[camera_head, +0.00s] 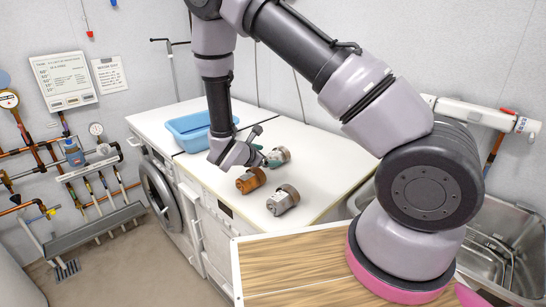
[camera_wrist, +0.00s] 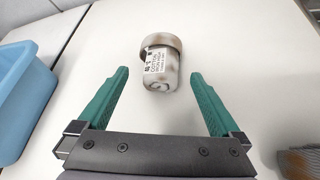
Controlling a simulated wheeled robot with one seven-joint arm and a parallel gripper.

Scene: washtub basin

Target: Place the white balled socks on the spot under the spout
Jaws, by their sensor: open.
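A rolled sock bundle, mostly white with a brownish cuff and a printed label (camera_wrist: 160,70), lies on the white worktop, just ahead of and between my fingertips in the wrist view. It seems to be the far bundle (camera_head: 280,155) in the head view. Another whitish bundle with a grey-brown cuff (camera_head: 283,201) lies nearer the front; I cannot tell which is the task's white pair. My gripper (camera_head: 264,158) is open and empty, low over the worktop; its green fingers also show in the wrist view (camera_wrist: 160,85). The spout and the spot under it are not clearly visible.
An orange-brown bundle (camera_head: 250,180) lies between the whitish ones; its edge shows in the wrist view (camera_wrist: 298,163). A blue tub (camera_head: 190,130) stands left of my gripper. A metal basin (camera_head: 515,235) is at right, partly behind my arm. A wooden board (camera_head: 290,262) is in front.

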